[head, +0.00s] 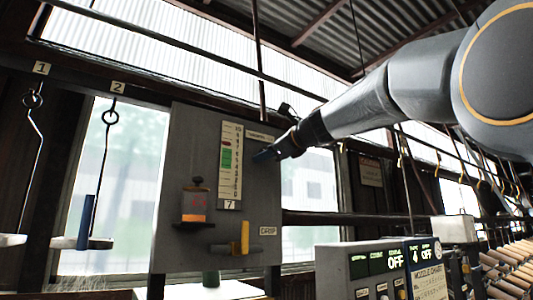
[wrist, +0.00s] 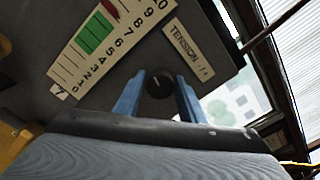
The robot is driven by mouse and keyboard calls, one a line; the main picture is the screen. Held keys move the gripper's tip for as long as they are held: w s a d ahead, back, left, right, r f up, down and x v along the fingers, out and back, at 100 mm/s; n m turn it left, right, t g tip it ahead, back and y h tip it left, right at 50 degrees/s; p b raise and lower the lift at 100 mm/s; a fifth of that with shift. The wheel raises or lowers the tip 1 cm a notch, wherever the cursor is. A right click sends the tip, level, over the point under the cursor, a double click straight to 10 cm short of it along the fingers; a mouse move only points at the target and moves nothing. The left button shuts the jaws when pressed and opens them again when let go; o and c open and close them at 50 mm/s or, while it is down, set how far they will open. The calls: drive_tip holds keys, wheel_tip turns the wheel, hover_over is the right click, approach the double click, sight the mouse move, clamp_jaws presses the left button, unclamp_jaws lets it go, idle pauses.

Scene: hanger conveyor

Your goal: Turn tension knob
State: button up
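The tension knob (wrist: 158,86) is a small dark round knob on a grey panel (head: 176,230), beside a plate reading TENSION (wrist: 187,50). My gripper (head: 264,155) is up at the panel, right of the gauge. In the wrist view its two blue fingers (wrist: 160,82) stand on either side of the knob, with a narrow gap showing at each side. In the head view the knob is hidden by the gripper. The vertical gauge (head: 230,187) has a numbered scale, a green band and a red mark above the green, near 9 in the wrist view.
Below the gauge are an orange-banded device (head: 194,206) and a yellow handle (head: 245,237) beside a DAMP label (head: 268,230). Hanging trays (head: 98,243) are at left. A control box (head: 340,270) with green displays stands at lower right.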

drive_tip(key=c, duration=0.6)
drive_tip(key=shift+c, duration=0.2)
drive_tip(key=shift+f+n+b, duration=0.1)
drive_tip(key=shift+n+b, duration=0.2)
drive_tip(key=shift+n, duration=0.1)
drive_tip(key=n+b, duration=0.2)
drive_tip(key=n, duration=0.1)
drive_tip(key=shift+w+f, duration=0.1)
drive_tip(key=shift+n+b, duration=1.6)
drive_tip(key=shift+n, duration=0.9)
drive_tip(key=o, duration=1.1)
drive_tip(key=shift+c, duration=0.2)
drive_tip(key=shift+r, duration=0.2)
